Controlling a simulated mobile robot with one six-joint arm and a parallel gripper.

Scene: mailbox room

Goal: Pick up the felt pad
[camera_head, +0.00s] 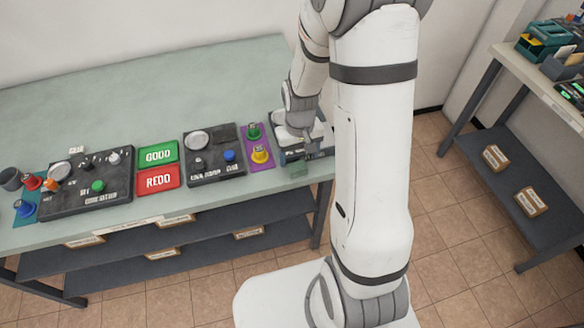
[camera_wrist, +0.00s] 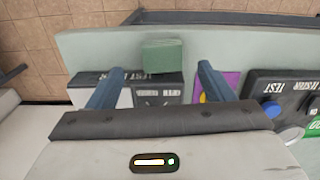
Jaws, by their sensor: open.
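A small green pad (camera_wrist: 162,56), which looks like the felt pad, lies near the table edge in the wrist view. It partly overlaps the end of a dark and grey device (camera_wrist: 158,94) with printed labels. In the head view the pad (camera_head: 298,169) is a small green patch at the table's front right. My gripper (camera_wrist: 161,68) is open, its two blue-grey fingers on either side of the pad's line, with nothing held. I cannot tell how high the fingers are above it. In the head view my gripper (camera_head: 300,150) is small and partly hidden.
A purple mat (camera_head: 262,154) with coloured knobs and a dark test panel (camera_head: 214,168) lie left of the pad. Green GOOD (camera_head: 158,154) and red REDO (camera_head: 158,180) plates are farther left. A second table (camera_head: 545,84) stands at right, across clear tiled floor.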

